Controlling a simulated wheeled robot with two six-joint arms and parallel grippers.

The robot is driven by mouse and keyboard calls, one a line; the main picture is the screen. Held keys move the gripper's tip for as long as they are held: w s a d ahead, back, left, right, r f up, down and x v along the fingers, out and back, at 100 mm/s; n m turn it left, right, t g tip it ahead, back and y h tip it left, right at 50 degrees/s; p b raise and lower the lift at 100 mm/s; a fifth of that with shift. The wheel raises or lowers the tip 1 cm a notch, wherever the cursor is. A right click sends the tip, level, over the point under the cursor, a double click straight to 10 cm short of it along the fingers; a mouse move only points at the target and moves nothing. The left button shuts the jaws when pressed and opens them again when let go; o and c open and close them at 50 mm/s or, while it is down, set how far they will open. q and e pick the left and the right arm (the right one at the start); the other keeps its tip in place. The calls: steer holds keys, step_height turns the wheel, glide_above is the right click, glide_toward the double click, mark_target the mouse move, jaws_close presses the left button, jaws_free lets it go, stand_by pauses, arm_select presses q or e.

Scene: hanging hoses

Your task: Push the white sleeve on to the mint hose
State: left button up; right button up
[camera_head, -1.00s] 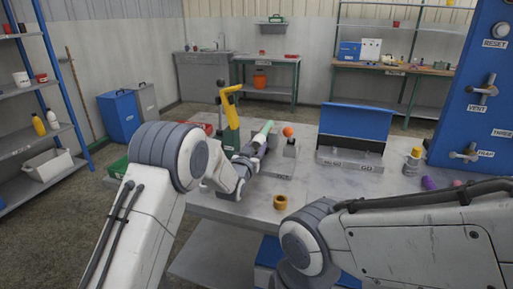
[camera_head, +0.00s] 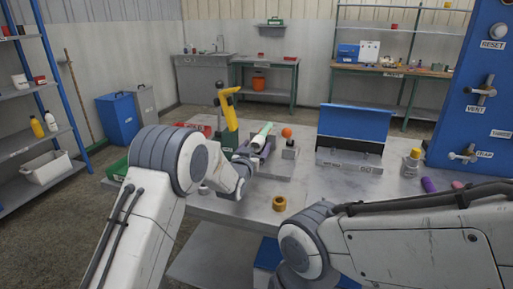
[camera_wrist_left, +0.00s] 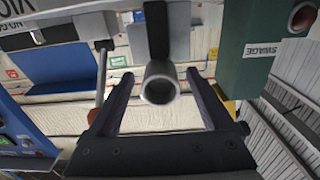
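In the head view a tube on the bench has a mint upper end, the mint hose (camera_head: 267,127), and a pale white lower part (camera_head: 257,141) that may be the white sleeve. My left gripper (camera_head: 252,151) is at its lower end, partly hidden by my wrist. In the left wrist view the open end of a greyish tube (camera_wrist_left: 160,84) with a pale rim faces me. My left gripper's fingers (camera_wrist_left: 160,76) are open on both sides of it, with gaps visible. I cannot tell which piece this end belongs to. My right gripper is out of view.
A green block (camera_head: 229,138) with a yellow handle stands left of the tube. An orange ball (camera_head: 286,132) on a grey block is right of it. A brass ring (camera_head: 279,203) lies near the bench's front. A blue-backed fixture (camera_head: 353,125) stands farther right.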

arm_select(q)
steer(key=v, duration=1)
steer(key=shift+s+a+b, duration=0.1)
steer(key=shift+s+b, duration=0.15)
steer(key=shift+b, duration=0.15)
